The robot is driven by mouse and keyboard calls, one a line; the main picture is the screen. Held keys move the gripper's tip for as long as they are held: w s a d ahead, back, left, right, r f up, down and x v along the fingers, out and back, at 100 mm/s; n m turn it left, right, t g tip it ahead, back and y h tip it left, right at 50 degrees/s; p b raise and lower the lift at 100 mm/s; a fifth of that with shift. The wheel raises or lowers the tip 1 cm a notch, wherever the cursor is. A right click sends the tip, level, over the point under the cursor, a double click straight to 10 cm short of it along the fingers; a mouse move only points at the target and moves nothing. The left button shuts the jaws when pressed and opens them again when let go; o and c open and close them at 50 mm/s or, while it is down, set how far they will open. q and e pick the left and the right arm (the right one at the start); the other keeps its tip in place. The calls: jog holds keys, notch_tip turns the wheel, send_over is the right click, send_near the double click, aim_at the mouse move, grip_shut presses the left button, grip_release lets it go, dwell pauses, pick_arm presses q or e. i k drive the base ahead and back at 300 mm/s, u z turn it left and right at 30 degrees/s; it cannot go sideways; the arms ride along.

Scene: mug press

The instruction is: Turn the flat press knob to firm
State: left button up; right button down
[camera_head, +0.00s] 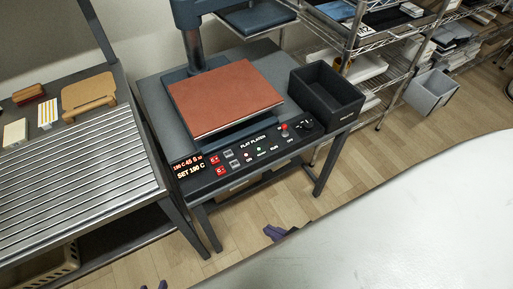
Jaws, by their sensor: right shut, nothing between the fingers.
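The flat press (165,110) stands on a dark table, with a control panel labelled "FLAT PLATEN" (255,143) along its front edge. A dark round knob (306,126) sits at the right end of this panel; its pointer and setting marks are too small to read. My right gripper (270,233) shows as small purple fingertips in front of and below the panel, shut and empty, apart from the knob. My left gripper (153,286) shows only as two separated purple tips at the bottom edge; the rest is out of frame.
A reddish-brown pad (225,95) covers the lower platen, under a raised upper plate (258,18). A black open bin (327,97) stands just behind the knob. A slatted table (75,160) is at left, wire shelves (350,45) at right.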

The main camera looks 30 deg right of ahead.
aim_at(308, 125)
jog(key=z, duration=2.2)
jog(key=i, duration=0.35)
jog(key=u, duration=0.95)
